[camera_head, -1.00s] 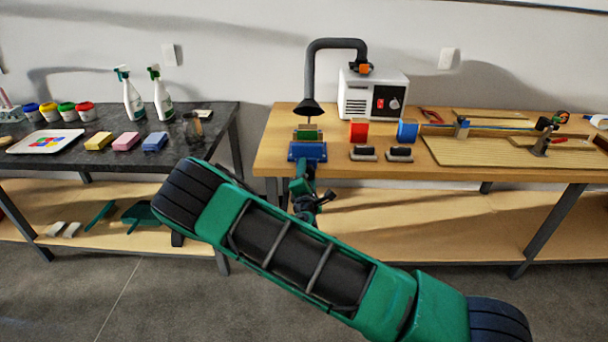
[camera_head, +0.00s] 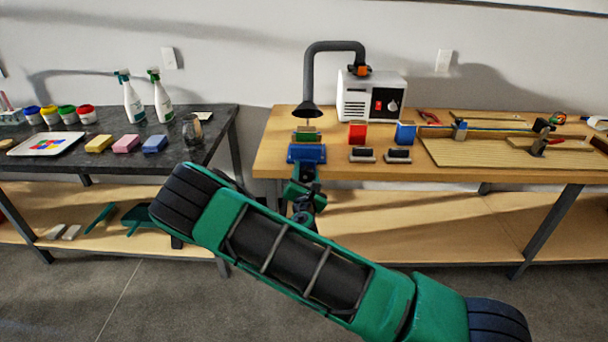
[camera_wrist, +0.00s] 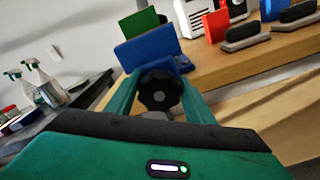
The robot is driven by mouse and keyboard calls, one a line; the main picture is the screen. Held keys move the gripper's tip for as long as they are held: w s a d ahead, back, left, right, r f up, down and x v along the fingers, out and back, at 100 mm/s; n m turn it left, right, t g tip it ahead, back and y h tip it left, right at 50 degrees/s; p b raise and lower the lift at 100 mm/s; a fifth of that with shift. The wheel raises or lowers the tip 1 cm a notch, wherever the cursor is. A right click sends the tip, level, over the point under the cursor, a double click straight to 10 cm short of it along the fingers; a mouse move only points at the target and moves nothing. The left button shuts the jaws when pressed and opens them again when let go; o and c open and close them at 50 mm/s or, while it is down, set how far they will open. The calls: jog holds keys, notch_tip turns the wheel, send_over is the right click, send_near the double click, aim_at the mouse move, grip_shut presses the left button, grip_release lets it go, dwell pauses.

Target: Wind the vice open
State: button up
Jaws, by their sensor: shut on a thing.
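The blue vice (camera_head: 307,153) is at the front edge of the wooden workbench, with a green piece (camera_head: 306,136) standing upright at its top. In the wrist view the vice (camera_wrist: 152,48) and the green piece (camera_wrist: 140,22) are straight ahead. The vice's dark lobed knob (camera_wrist: 160,90) faces me. My gripper (camera_wrist: 160,97) has one green finger on each side of the knob and is shut on it. In the head view my gripper (camera_head: 305,172) is just below the vice, and the knob is hidden there.
A black extraction hose nozzle (camera_head: 307,110) hangs just above and behind the vice. A white box unit (camera_head: 372,97), a red block (camera_head: 357,132), a blue block (camera_head: 405,133) and black-handled blocks (camera_head: 362,154) stand to the right. A dark table (camera_head: 215,125) is on the left.

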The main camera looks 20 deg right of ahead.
jog(key=shift+w+a, duration=0.1)
jog(key=shift+w, duration=0.05)
dwell(0.7)
jog(key=o, duration=1)
jog(key=shift+a+f, duration=0.1)
jog(key=shift+a, duration=0.05)
jog(key=shift+a+f, duration=0.1)
jog(key=shift+f, duration=0.15)
jog(key=shift+s+a+f, duration=0.25)
jog(key=shift+f, duration=0.25)
jog(key=d+r+v, duration=0.1)
jog(key=v, duration=0.9)
jog(key=shift+s+r, duration=0.2)
jog(key=shift+r, duration=0.1)
jog(key=shift+d, duration=0.1)
